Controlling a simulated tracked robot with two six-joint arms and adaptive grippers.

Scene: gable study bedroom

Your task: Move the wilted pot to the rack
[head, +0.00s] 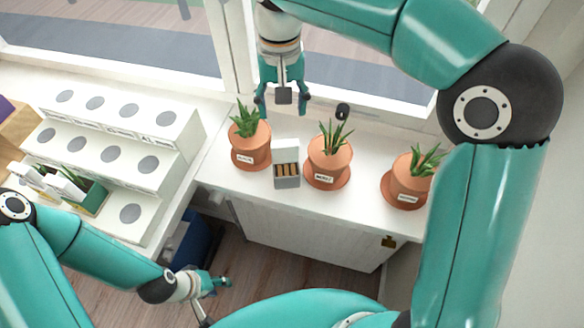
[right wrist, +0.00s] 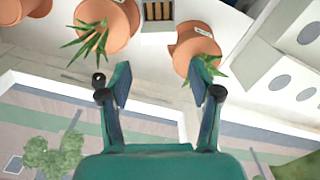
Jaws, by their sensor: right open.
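Three terracotta pots with spiky green plants and white labels stand on saucers on the white sill: the left pot (head: 251,150), the middle pot (head: 328,165) and the right pot (head: 406,182). I cannot tell which is wilted; the labels are too small to read surely. The white stepped rack (head: 172,132) with grey round spots stands at the left. My right gripper (head: 284,103) is open and empty, behind and above the gap between the left and middle pots. In the right wrist view the left pot (right wrist: 193,48) lies beyond the right finger. My left gripper (head: 218,300) is low at the front, open and empty.
A grey box with brown sticks (head: 287,180) stands between the left and middle pots. A small black round object (head: 342,110) is near the window. The window frame (head: 233,60) rises close behind my right gripper.

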